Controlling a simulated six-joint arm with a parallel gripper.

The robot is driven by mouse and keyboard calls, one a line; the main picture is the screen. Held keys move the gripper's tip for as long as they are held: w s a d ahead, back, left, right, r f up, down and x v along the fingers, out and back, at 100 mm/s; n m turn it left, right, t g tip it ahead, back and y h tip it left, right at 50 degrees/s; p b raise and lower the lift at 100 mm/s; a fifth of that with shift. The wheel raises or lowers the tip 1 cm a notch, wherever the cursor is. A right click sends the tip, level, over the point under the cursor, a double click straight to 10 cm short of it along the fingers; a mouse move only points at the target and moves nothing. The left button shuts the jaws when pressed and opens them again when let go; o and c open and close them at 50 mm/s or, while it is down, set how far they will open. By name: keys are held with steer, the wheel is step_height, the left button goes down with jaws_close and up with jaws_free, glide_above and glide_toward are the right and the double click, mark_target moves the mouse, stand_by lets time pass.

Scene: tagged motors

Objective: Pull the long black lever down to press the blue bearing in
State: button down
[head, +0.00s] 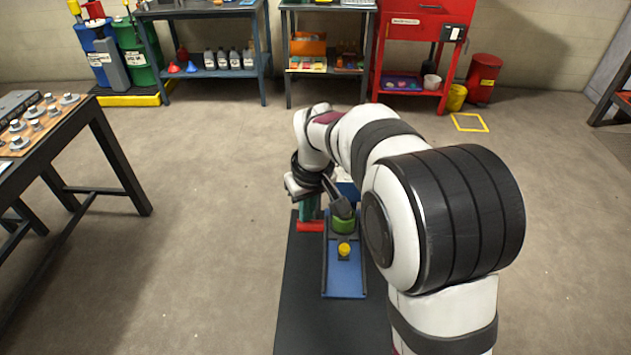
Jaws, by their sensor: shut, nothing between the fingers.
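My gripper (304,192) is at the end of my white and black arm, on the left side of the press fixture. It is shut and empty, and its fingertips are small and partly hidden. A dark lever-like bar (331,188) slants down beside the gripper toward a dark grey part (342,207) over a green round piece (343,225). I cannot tell whether the gripper touches this bar. The blue bearing cannot be made out. A blue part (349,191) shows behind the fixture, partly covered by my arm.
The fixture has a blue base plate (345,281) with a yellow knob (344,250), on a black bench (303,310). A red block (310,227) and a teal part (308,207) stand left of it. A table of metal parts (112,150) is at far left. The floor between is clear.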

mark_target(307, 225)
steer(key=shift+f, duration=0.35)
steer(key=shift+x, duration=0.8)
steer(key=shift+s+d+f, duration=0.1)
steer(key=shift+s, duration=0.1)
steer(key=shift+x, duration=0.8)
steer(key=shift+f, duration=0.5)
